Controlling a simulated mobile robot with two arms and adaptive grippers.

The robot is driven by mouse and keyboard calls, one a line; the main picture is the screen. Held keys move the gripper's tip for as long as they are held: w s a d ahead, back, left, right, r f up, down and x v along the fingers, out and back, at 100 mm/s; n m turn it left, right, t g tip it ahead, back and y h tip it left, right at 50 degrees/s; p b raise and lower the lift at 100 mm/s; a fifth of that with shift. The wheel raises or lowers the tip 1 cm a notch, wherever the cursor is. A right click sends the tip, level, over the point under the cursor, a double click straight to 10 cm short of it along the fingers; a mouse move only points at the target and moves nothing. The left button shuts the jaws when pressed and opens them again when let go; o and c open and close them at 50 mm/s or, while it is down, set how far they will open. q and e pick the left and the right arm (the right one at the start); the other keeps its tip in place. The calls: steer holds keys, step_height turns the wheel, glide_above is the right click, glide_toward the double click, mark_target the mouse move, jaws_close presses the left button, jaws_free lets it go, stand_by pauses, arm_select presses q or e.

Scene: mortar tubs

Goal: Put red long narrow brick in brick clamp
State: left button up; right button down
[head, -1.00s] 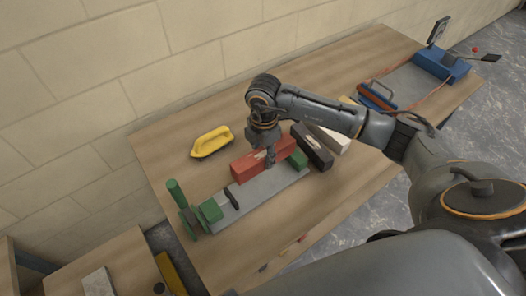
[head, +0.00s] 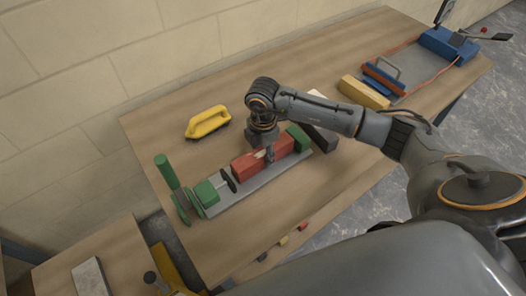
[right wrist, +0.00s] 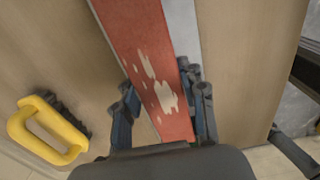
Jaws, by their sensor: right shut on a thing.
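The red long narrow brick (head: 245,168) has pale worn patches, which show clearly in the right wrist view (right wrist: 138,38). My right gripper (head: 269,156) is shut on it from above, with a finger on each long side in the right wrist view (right wrist: 163,105). The brick clamp has a long grey plate (head: 237,195), a green block at the near left end (head: 206,193), a green end block at the far right (head: 298,137) and a green handle. The brick lies along the plate between these blocks. I cannot tell whether it touches the plate. My left gripper is out of view.
A yellow-handled tool (head: 207,122) lies behind the clamp. A dark brick (head: 322,141) lies just past the far green block. A yellow brick (head: 363,92) and a blue clamp-like device (head: 448,45) are at the far right.

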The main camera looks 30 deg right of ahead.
steer(key=shift+f+b, duration=0.3)
steer(key=shift+f, duration=0.05)
stand_by(0.5)
steer(key=c, duration=0.7)
jaws_free()
steer(key=shift+s+f, duration=0.1)
step_height(320, 180, up, 12)
steer(key=shift+r, duration=0.15)
